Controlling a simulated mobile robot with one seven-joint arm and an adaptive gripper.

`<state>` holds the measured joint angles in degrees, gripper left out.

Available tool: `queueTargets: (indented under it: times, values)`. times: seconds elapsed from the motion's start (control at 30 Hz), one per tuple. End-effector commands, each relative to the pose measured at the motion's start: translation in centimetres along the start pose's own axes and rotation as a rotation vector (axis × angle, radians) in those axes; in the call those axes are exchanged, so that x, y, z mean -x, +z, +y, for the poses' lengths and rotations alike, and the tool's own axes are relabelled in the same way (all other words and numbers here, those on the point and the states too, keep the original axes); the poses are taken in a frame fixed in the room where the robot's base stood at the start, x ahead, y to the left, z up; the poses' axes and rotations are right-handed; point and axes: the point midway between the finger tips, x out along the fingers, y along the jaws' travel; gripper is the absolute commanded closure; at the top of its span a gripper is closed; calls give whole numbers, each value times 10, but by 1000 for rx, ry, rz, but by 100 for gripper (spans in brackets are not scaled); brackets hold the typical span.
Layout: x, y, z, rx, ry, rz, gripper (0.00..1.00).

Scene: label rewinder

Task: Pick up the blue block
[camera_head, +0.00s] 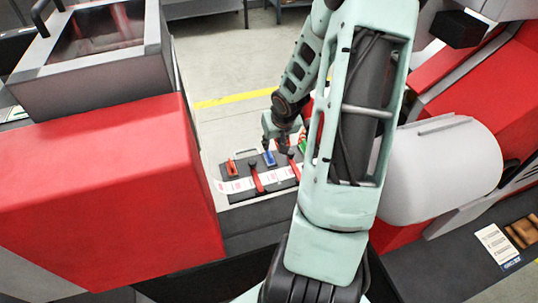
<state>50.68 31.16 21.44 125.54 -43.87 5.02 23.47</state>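The blue block (269,158) is small and sits on a dark board (236,197) in the middle of the picture. My gripper (275,146) points down just above and behind the block. Its two fingers look spread, with one tip near the block's top and the other to its right. I see nothing held between them. Whether a fingertip touches the block cannot be told at this size.
A red block (232,168) lies left of the blue one. Red-handled parts (257,178) and a printed label strip (238,185) lie on the board. A large red housing (110,190) stands left.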

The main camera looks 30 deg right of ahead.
Motion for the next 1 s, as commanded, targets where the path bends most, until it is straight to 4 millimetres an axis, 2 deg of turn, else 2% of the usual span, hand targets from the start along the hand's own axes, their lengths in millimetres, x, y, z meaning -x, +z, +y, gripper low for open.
queueTargets:
  times: [0.03, 0.1, 0.37, 0.63, 0.77, 1.0]
  values:
    - [-13, 2, -2, 3, -1, -2, 73]
    - [-24, 2, -1, 3, -1, -2, 73]
    - [-43, 1, -1, 1, 0, -1, 73]
    - [-81, 3, -2, 2, 0, -2, 73]
    - [-89, 2, -2, 1, 1, -1, 73]
    - [-89, 2, -1, 0, 1, 0, 74]
